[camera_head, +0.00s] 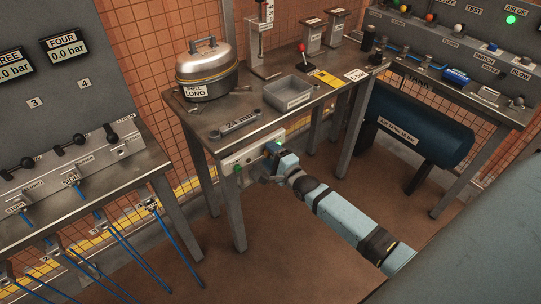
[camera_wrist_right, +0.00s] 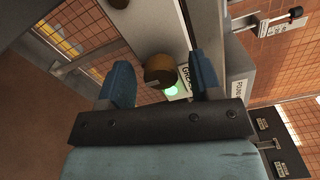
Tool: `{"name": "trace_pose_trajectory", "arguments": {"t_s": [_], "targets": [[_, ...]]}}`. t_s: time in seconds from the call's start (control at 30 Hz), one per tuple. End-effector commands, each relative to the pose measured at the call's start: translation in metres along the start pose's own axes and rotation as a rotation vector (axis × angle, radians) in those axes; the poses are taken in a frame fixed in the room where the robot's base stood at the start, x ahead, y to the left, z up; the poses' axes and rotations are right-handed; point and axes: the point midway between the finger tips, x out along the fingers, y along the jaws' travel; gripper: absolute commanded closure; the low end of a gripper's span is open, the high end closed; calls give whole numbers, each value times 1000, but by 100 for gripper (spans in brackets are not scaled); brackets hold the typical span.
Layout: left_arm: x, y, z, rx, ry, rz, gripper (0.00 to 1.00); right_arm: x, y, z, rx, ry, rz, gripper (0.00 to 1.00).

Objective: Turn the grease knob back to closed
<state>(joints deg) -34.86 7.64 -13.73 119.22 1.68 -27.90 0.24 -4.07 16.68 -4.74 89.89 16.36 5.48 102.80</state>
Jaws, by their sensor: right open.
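The grease knob (camera_wrist_right: 158,70) is a round brownish knob on a pale panel. In the right wrist view it lies between the two blue fingers of my right gripper (camera_head: 270,158), with gaps visible on both sides. My right gripper is open, and I see no clear contact with the knob. Beside the knob are a lit green lamp (camera_wrist_right: 170,91) and a label reading "GREASE", partly hidden by a finger. In the head view the panel (camera_head: 248,158) is under the front edge of the table, and my gripper covers the knob there. My left gripper is not in view.
A metal table (camera_head: 215,123) above the panel holds a shell pot (camera_head: 207,80), a 24 mm wrench (camera_head: 235,124) and a grey tray (camera_head: 290,90). A green knob (camera_head: 238,168) sits left on the panel. A blue tank (camera_head: 415,125) stands right; floor in front is clear.

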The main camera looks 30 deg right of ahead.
Motion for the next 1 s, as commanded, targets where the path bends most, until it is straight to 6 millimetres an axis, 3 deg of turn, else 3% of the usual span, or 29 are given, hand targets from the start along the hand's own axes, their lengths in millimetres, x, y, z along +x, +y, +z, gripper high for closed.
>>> {"name": "trace_pose_trajectory", "arguments": {"t_s": [0.27,0.5,1.0], "targets": [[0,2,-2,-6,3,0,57,2,0,0,0,0,0,41],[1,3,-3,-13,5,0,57,2,0,0,0,0,-1,91],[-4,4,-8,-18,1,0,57,2,-2,0,-126,1,0,90]]}}
